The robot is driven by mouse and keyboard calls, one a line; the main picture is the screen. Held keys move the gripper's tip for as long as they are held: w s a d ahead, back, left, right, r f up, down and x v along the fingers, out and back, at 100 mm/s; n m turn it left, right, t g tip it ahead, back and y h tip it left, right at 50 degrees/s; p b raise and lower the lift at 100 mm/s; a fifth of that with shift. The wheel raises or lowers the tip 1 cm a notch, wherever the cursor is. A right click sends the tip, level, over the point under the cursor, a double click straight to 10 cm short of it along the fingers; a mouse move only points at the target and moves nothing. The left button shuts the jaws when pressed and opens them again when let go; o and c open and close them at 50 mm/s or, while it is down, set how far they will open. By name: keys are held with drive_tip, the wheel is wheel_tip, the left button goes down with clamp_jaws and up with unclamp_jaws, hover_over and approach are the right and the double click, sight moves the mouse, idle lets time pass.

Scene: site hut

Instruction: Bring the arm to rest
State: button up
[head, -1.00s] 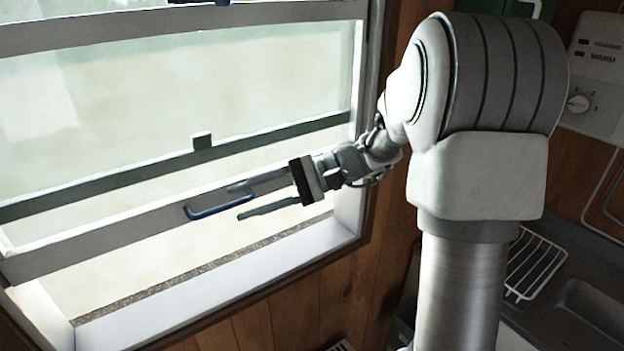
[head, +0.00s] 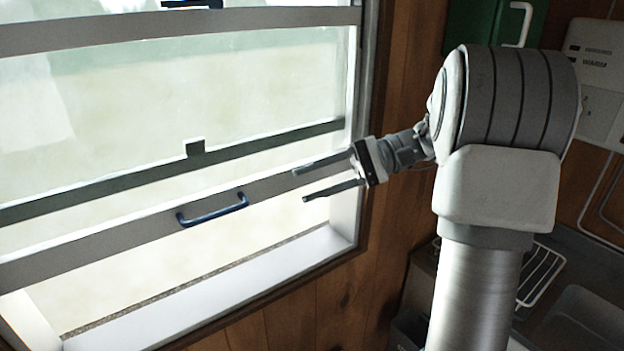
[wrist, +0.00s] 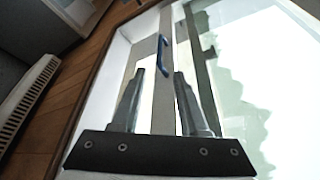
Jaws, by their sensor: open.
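My gripper (head: 300,184) is open and empty, with its two fingers apart and pointing left along the window. In the head view it is in front of the right part of the window sash (head: 120,241), to the right of the blue handle (head: 213,210) and apart from it. In the wrist view my gripper (wrist: 157,78) shows both fingers spread, with the blue handle (wrist: 163,57) beyond the fingertips. The sash is raised, with an open gap between its bottom rail and the sill (head: 240,278).
The wood-panelled wall (head: 345,285) is below and right of the window. A green cabinet (head: 478,28) and a white heater control box (head: 597,75) are at upper right. A sink (head: 585,315) and wire rack (head: 541,275) are at lower right. A grille heater (wrist: 27,98) shows in the wrist view.

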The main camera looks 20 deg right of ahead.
drive_tip(key=s+a+f+n+g+h, duration=0.1)
drive_tip(key=s+a+f+n+h, duration=0.1)
drive_tip(key=s+a+h, duration=0.45)
drive_tip(key=s+d+f+n+t+h, duration=0.1)
drive_tip(key=s+f+n+t+h, duration=0.1)
drive_tip(key=s+t+h, duration=0.1)
drive_tip(key=s+d+f+n+t+h, duration=0.1)
drive_tip(key=s+f+n+t+h, duration=0.1)
drive_tip(key=s+h, duration=0.4)
drive_tip(key=shift+s+d+n+t, duration=0.3)
drive_tip(key=shift+s+n+t, duration=0.2)
drive_tip(key=shift+s, duration=0.7)
drive_tip(key=shift+s+a, duration=0.1)
